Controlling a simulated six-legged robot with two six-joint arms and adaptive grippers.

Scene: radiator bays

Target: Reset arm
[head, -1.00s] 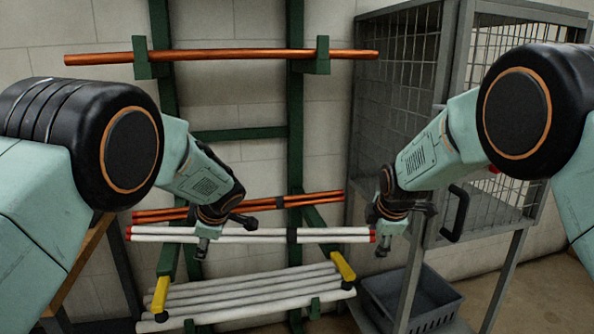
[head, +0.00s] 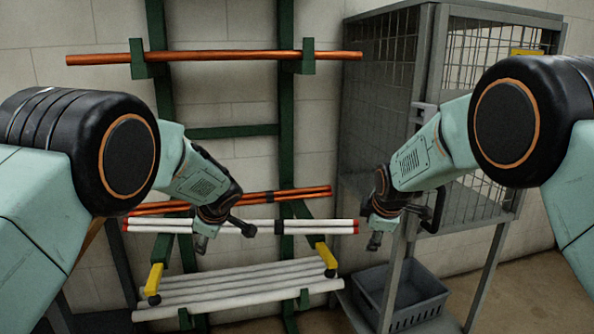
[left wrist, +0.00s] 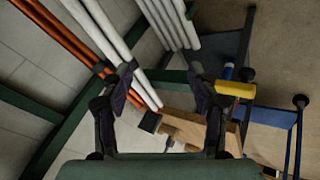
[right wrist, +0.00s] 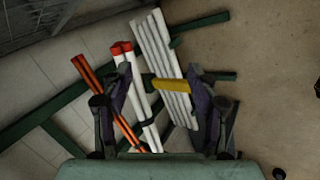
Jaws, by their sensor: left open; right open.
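My left gripper (head: 222,232) is in front of the pipe rack in the head view, near the white pipes with red ends. In the left wrist view its two fingers (left wrist: 163,95) stand apart with nothing held between them. My right gripper (head: 384,228) is right of the rack, in front of the wire cage's stand. In the right wrist view its fingers (right wrist: 156,100) are apart and empty, with pipes visible beyond them. Both arms reach in from the sides with forearms angled inward and down.
A green rack (head: 287,100) holds a copper pipe (head: 215,57) on top, thinner copper pipes (head: 305,190), red-ended white pipes (head: 316,227) and several white pipes (head: 245,284) below. A wire cage (head: 385,85) stands right, with a grey crate (head: 405,300) beneath it. Floor shows at far right.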

